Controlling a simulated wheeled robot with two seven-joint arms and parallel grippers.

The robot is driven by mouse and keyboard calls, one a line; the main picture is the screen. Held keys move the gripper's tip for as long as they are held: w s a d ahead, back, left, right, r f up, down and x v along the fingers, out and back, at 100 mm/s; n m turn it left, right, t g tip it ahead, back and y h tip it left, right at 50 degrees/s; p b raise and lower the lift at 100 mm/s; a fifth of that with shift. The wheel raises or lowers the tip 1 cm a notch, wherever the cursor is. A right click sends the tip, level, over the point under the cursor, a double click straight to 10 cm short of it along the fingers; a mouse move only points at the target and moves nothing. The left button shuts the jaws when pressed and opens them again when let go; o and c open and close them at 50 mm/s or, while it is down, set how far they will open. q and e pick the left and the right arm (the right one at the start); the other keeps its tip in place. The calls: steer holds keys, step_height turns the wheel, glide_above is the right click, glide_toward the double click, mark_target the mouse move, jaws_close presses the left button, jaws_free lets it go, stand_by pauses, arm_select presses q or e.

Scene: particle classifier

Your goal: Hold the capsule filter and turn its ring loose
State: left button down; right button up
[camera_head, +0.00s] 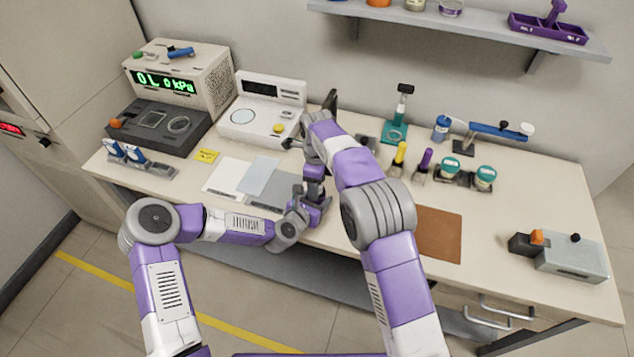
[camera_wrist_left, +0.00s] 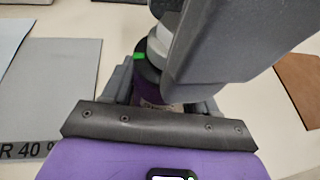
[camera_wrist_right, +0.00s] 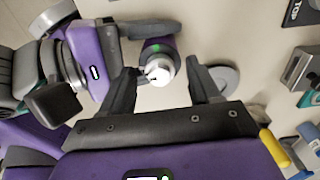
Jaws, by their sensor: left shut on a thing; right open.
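The capsule filter is a purple cylinder (camera_wrist_right: 153,48) with a green mark and a silver-grey top part (camera_wrist_right: 159,69). Its purple body also shows in the left wrist view (camera_wrist_left: 150,82), with the grey ring (camera_wrist_left: 157,47) above. My left gripper (camera_head: 313,207) is shut on its body and comes in from the left in the right wrist view. My right gripper (camera_wrist_right: 161,76) is open, with one finger on each side of the silver top and gaps between. In the head view the filter is mostly hidden by my arms. A dark grey part of my right gripper covers much of the left wrist view.
A brown mat (camera_head: 437,233) lies right of my grippers; white and grey sheets (camera_head: 228,176) lie left. Yellow and purple tools (camera_head: 399,155) and teal-lidded jars (camera_head: 485,177) stand behind right. Instruments (camera_head: 262,110) fill the back left. A grey disc (camera_wrist_right: 223,78) lies near my right gripper.

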steer(key=shift+c, duration=0.3)
steer(key=c, duration=1)
